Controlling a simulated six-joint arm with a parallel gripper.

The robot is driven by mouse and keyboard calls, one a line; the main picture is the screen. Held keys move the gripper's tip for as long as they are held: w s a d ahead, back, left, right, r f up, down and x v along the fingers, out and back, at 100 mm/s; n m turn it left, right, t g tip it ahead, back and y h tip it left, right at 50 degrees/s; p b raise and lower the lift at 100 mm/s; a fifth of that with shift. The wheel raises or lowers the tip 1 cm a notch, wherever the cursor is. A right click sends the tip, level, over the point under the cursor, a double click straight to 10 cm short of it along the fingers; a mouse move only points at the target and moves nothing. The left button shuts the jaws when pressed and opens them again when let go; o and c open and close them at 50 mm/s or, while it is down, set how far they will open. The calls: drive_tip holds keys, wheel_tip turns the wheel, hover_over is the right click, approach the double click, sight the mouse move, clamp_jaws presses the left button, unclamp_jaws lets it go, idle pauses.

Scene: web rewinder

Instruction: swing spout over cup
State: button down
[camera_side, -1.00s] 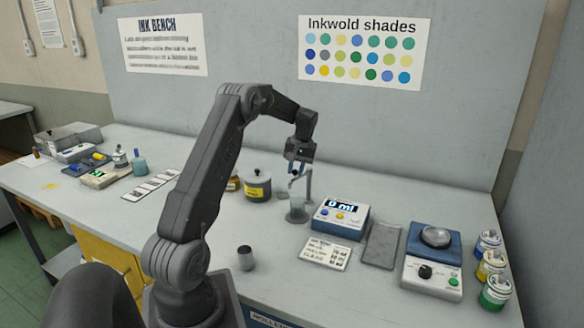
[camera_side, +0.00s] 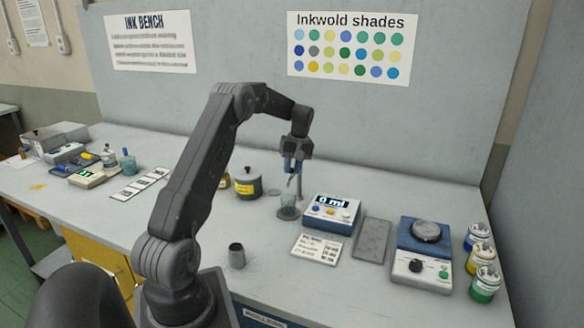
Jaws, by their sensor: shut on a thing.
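The thin grey spout (camera_side: 298,184) stands on a slim post just left of the blue dispenser box (camera_side: 332,213), whose display reads 0 ml. My gripper (camera_side: 292,165) points down at the top of the spout and is shut on it. The fingers cover the spout's upper end.
A dark-lidded pot (camera_side: 248,184) stands left of the cup. A small dark cup (camera_side: 237,256) stands nearer the front. A printed card (camera_side: 317,249), a grey tray (camera_side: 373,240), a blue-and-white scale (camera_side: 421,250) and ink jars (camera_side: 482,260) lie to the right.

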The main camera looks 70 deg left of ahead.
drive_tip(key=c, duration=1)
unclamp_jaws()
drive_tip(key=shift+o, duration=0.2)
drive_tip(key=shift+r, duration=0.15)
wheel_tip(320, 180, up, 13)
drive_tip(key=w, duration=0.2)
drive_tip(key=shift+w+d+r, duration=0.2)
drive_tip(key=shift+w+d, duration=0.1)
drive_tip(key=shift+w, duration=0.05)
